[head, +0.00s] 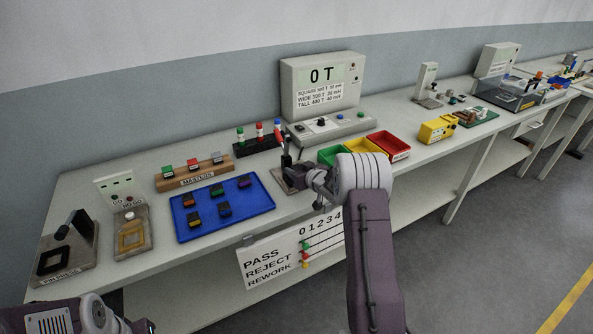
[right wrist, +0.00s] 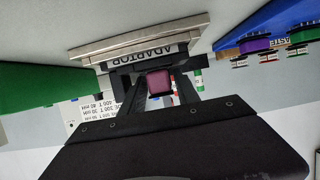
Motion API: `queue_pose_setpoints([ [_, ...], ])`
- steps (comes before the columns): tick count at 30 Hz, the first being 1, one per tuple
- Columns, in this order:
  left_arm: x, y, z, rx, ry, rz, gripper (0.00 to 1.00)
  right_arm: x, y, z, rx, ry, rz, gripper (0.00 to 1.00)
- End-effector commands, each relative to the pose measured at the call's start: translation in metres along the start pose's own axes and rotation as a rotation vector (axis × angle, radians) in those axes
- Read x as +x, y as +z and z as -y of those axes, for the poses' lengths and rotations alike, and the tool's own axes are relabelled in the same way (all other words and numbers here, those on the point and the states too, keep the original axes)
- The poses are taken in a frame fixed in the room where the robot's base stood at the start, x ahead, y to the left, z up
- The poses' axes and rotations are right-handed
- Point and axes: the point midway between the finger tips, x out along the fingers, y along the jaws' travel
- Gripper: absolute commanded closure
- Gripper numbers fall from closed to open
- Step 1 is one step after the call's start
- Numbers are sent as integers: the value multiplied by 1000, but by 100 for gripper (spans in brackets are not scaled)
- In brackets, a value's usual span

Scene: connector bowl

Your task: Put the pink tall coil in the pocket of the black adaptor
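The pink tall coil (right wrist: 160,82) shows in the right wrist view between the fingertips of my right gripper (right wrist: 160,90), whose fingers touch both its sides. In the head view this gripper (head: 292,172) is over the adaptor plate (head: 281,180), and the coil is hidden there. The black adaptor (right wrist: 122,82) is just beyond the coil in the wrist view, on a pale plate marked ADAPTOR (right wrist: 140,47). I cannot tell whether the coil's end is in the pocket. My left arm shows at the bottom left of the head view; its gripper is out of frame.
A blue tray (head: 262,200) with several coloured coils lies left of the adaptor. The MASTERS block (head: 195,178) is behind it. The meter (head: 322,88) reads 0 T. Green, yellow and red bins (head: 390,146) stand right of the gripper, and a black rack (head: 258,146) stands behind.

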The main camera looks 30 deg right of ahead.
Motion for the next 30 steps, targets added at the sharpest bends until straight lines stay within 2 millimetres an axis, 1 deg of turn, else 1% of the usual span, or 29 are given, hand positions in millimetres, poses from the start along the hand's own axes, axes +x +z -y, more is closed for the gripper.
queue_pose_setpoints([
  [3,-4,0,0,0,0,0,100,-2,-6,0,0,0,-1,62],
  [5,-2,0,0,0,0,0,100,-8,-4,-1,0,1,0,62],
  [8,-3,0,0,0,0,0,100,-25,-4,-1,1,2,0,62],
  [18,-5,0,0,0,0,0,100,-98,-5,-1,0,2,-1,62],
  [21,-6,-1,0,0,0,0,100,-112,-4,-1,0,2,0,62],
  [25,-6,-1,0,0,0,0,100,-121,-4,0,0,0,0,62],
  [30,-6,-1,0,0,0,0,100,-122,-3,0,0,0,0,62],
])
